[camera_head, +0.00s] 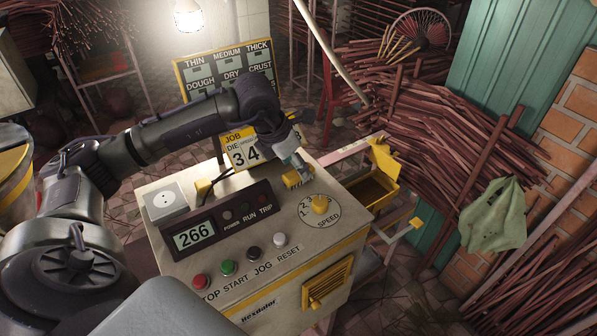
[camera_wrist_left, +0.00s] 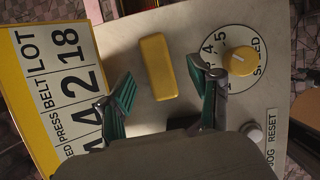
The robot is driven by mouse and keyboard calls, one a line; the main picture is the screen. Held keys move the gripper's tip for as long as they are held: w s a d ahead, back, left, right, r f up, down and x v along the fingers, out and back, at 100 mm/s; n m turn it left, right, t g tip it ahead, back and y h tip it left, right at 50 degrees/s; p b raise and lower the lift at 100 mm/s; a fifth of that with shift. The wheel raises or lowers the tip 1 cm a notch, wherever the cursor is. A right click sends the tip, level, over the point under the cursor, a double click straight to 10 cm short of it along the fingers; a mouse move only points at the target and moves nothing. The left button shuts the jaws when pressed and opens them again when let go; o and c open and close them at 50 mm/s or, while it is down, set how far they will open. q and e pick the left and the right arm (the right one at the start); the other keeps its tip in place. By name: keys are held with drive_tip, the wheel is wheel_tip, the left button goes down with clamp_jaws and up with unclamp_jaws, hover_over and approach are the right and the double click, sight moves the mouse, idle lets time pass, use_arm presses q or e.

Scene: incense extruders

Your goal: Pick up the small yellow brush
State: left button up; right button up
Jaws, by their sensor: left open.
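The small yellow brush (camera_head: 292,180) lies on top of the grey control cabinet (camera_head: 170,238), left of the speed dial (camera_head: 320,204). In the left wrist view the brush (camera_wrist_left: 159,67) is a plain yellow block with rounded corners. My left gripper (camera_head: 301,166) is above the brush and partly covers it in the head view. In the left wrist view the green-padded fingers of the left gripper (camera_wrist_left: 163,86) are spread apart, with the brush just beyond the tips and nothing between them. The right gripper is in neither view.
The yellow speed knob (camera_wrist_left: 238,61) stands close to one finger. A yellow-and-white number board (camera_head: 243,150) stands behind the brush. Buttons (camera_head: 229,267) and a display box (camera_head: 216,227) are nearer. A yellow-rimmed tray (camera_head: 388,196) sits to the right.

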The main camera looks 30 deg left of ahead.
use_arm(q)
drive_tip(key=shift+p+x, duration=0.7)
drive_tip(key=shift+x, duration=1.2)
drive_tip(key=shift+w+a+r, duration=0.1)
drive_tip(key=shift+w, duration=0.05)
clamp_jaws()
